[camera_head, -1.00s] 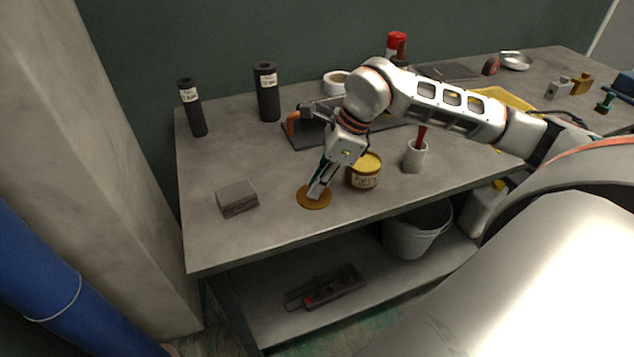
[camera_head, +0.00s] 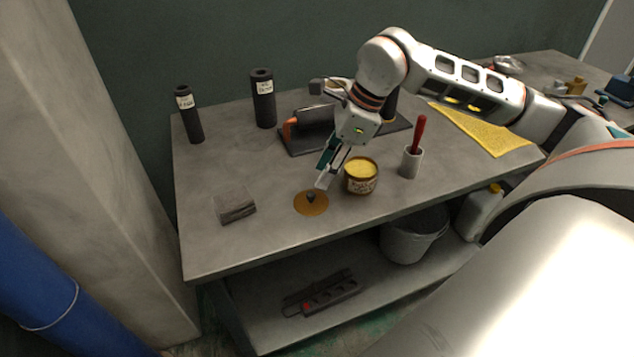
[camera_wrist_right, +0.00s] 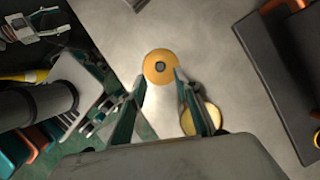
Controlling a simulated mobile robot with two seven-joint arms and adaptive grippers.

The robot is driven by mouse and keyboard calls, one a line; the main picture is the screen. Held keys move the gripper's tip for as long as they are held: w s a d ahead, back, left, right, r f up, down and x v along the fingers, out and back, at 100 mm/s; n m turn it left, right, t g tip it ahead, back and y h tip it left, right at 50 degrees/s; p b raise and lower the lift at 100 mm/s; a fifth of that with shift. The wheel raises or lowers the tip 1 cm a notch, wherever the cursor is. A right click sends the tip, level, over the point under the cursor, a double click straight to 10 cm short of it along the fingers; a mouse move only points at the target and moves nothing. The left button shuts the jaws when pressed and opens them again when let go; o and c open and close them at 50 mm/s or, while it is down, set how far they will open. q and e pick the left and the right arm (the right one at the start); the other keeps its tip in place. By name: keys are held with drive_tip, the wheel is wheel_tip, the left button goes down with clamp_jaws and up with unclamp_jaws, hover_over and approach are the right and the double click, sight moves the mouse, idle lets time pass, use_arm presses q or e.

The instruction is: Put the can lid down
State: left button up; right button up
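The can lid (camera_head: 311,203) is a flat orange-brown disc with a dark knob in its middle. It lies on the grey workbench, left of the open can. The can (camera_head: 361,177) is brown with a pale label and yellow contents. My right gripper (camera_head: 325,172) is just above and slightly right of the lid, clear of it. In the right wrist view the gripper's fingers (camera_wrist_right: 160,92) are spread apart with nothing between them, the lid (camera_wrist_right: 159,67) lies beyond their tips, and the can (camera_wrist_right: 203,117) is partly hidden by a finger.
A grey block stack (camera_head: 235,205) lies left of the lid. The workbench's front edge (camera_head: 290,262) is near; bare surface surrounds the lid.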

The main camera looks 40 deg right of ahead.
drive_tip(key=v, duration=0.5)
drive_tip(key=shift+r, duration=0.2)
idle(0.4)
